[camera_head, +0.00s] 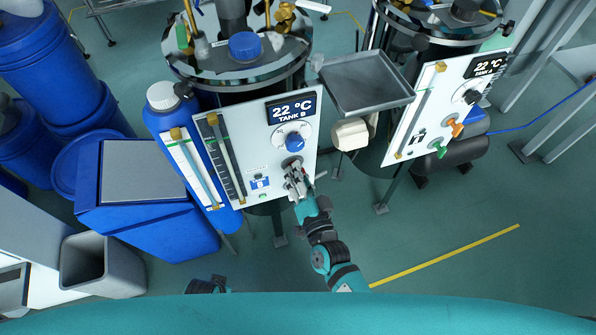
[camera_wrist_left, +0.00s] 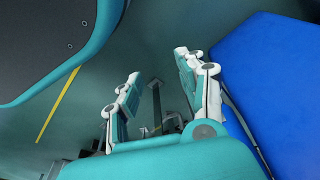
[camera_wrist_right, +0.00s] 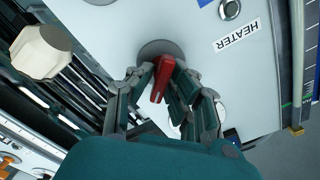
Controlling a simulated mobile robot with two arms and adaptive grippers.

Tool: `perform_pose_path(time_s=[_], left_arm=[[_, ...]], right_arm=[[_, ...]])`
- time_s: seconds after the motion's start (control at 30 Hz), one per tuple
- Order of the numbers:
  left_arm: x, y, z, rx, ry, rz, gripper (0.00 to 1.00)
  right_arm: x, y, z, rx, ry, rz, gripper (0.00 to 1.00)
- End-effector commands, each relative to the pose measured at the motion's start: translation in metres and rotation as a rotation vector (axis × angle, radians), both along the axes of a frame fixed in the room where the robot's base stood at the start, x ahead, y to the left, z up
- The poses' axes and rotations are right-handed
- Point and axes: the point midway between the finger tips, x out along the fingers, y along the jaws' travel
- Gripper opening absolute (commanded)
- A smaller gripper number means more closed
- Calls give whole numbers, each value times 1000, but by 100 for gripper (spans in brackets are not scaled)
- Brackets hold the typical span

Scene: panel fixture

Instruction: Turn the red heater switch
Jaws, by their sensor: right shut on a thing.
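The red heater switch (camera_wrist_right: 162,78) sits on a round grey base on the white panel, beside the HEATER label (camera_wrist_right: 237,36) in the right wrist view. My right gripper (camera_wrist_right: 163,75) is at the switch, with its fingers on both sides of the red handle and shut on it. In the head view the right gripper (camera_head: 294,174) reaches the lower right part of the Tank B panel (camera_head: 235,140) and mostly hides the switch. My left gripper (camera_wrist_left: 160,75) is open and empty in the left wrist view, its fingers wide apart over the floor.
A blue knob (camera_head: 295,142) sits above the switch, below the 22 °C display (camera_head: 291,107). A grey tray (camera_head: 366,82) and a second tank panel (camera_head: 450,100) stand to the right. A blue box (camera_head: 145,215) is at the left. Floor (camera_head: 450,220) is free at lower right.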

Motion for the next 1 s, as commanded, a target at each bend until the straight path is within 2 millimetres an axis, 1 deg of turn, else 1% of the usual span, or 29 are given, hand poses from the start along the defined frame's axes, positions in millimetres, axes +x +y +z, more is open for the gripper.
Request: perform_pose_path(time_s=[0.27, 0.6, 0.8, 1.0], left_arm=[[1, 0, 0, 0, -1, 0, 40], [9, -1, 12, -1, -9, 2, 40], [12, -2, 22, -2, -12, 3, 40], [14, -2, 29, -3, -16, 4, 40]], right_arm=[[1, -1, -1, 248, 78, -1, 0], [1, -2, -3, 514, 166, -2, 0], [1, -2, -3, 618, 199, -1, 0], [1, -2, -3, 674, 219, -1, 0]])
